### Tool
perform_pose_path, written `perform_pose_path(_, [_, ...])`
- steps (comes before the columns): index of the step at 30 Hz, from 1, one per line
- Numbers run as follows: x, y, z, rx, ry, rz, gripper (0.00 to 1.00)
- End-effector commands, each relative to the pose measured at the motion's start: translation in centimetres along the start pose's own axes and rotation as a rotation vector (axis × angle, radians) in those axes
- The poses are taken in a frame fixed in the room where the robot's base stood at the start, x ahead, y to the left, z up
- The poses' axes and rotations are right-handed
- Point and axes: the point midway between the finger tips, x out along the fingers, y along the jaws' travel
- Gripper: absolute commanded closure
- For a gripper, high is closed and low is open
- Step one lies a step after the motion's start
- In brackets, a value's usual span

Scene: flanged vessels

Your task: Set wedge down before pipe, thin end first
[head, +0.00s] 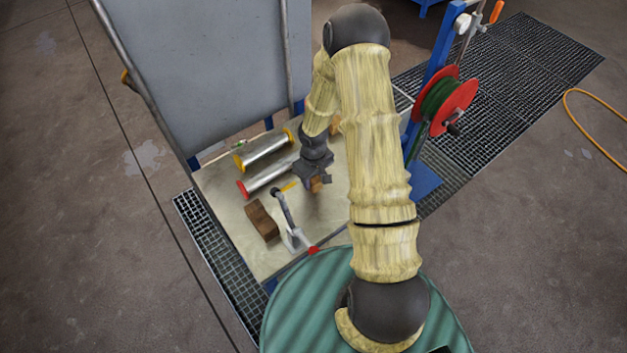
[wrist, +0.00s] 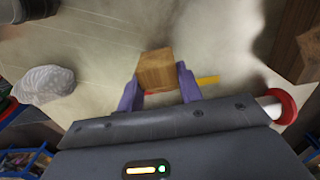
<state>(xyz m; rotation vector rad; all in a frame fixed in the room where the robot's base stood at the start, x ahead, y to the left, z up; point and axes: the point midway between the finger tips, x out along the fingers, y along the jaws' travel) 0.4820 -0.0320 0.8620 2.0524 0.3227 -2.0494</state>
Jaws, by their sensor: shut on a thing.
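My gripper (head: 318,178) is over the right half of the worktable, just beyond the right end of the red-flanged pipe (head: 268,176). It is shut on a small wooden wedge (head: 317,186). In the wrist view the wedge (wrist: 156,70) sits between the two purple fingers of my gripper (wrist: 160,84). Its thin end cannot be made out, nor whether it touches the tabletop. A red flange (wrist: 282,106) on a pale pipe end shows at the right of the wrist view. A second pipe (head: 264,150) with yellow flanges lies behind the red-flanged one.
A brown wooden block (head: 262,220) lies front left on the worktable (head: 236,244). A lever tool (head: 288,216) with a red tip stands near the front edge. A thin yellow piece (head: 289,186) lies before the red-flanged pipe. A pale rumpled thing (wrist: 42,84) shows in the wrist view.

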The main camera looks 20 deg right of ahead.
Motion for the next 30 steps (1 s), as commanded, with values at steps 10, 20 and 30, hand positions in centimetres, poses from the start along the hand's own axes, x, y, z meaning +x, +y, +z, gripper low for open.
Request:
perform_pose_path(10, [1.5, 0.0, 0.0, 0.000, 0.001, 0.000, 0.91])
perform_pose_path(20, [1.7, 0.0, 0.0, 0.001, 0.001, 0.000, 0.42])
perform_pose_path(30, [1.3, 0.0, 0.0, 0.001, 0.001, 0.000, 0.42])
